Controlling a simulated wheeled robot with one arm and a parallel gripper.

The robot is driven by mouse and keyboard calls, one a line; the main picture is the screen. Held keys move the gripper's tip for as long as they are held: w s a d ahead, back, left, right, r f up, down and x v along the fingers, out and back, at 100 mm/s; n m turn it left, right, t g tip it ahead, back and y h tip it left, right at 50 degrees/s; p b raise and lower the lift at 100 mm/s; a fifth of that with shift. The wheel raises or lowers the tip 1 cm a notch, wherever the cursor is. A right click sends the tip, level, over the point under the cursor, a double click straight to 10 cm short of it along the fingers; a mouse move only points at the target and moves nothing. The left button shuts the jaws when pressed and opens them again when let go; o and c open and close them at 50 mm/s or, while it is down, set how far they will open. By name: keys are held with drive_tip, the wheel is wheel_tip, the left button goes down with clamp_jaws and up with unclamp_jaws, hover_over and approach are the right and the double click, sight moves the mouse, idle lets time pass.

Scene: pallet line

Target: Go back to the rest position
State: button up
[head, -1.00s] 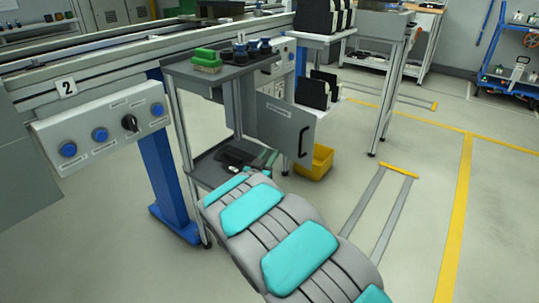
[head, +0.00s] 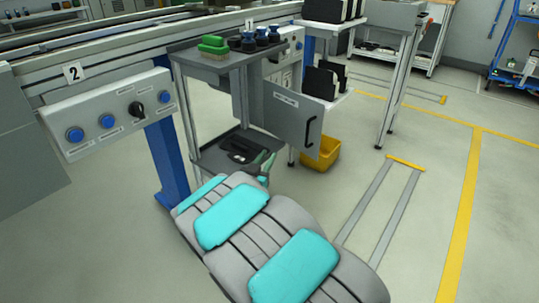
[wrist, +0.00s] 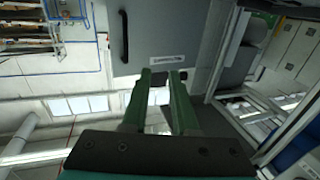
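My padded arm reaches from the bottom of the head view toward the small grey trolley (head: 215,64). My gripper (head: 266,158) is at its far end, in front of the trolley's lower shelf and left of the grey door panel (head: 293,112).
A green brush (head: 214,44) and several dark blue-topped pieces sit on the trolley top. A control box (head: 110,118) with blue buttons and a knob is at left. A yellow bin (head: 322,155) stands on the floor. The floor at right is clear, with yellow lines.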

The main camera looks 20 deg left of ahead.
idle(0.4)
drive_tip(key=w+d+r+g+y, duration=0.25)
drive_tip(key=d+g, duration=0.25)
drive_tip(key=d, duration=0.3)
drive_tip(key=s+d+g, duration=0.5)
drive_tip(key=s+d, duration=0.1)
drive_tip(key=d, duration=0.5)
drive_tip(key=s+d+g+h, duration=0.1)
drive_tip(key=s+d+g, duration=0.2)
drive_tip(key=s+d, duration=0.5)
drive_tip(key=s+d+g+h, duration=0.1)
drive_tip(key=s+d+g, duration=0.2)
drive_tip(key=s+d, duration=0.6)
drive_tip(key=s+d+g+h, duration=0.1)
drive_tip(key=s+d+g, duration=0.2)
drive_tip(key=s+d, duration=0.5)
drive_tip(key=s, duration=1.2)
drive_tip(key=shift+s+d+f+m+g, duration=0.2)
drive_tip(key=shift+f+m+g, duration=0.1)
drive_tip(key=shift+f+g, duration=0.1)
drive_tip(key=shift+a+h, duration=0.1)
drive_tip(key=shift+h, duration=0.15)
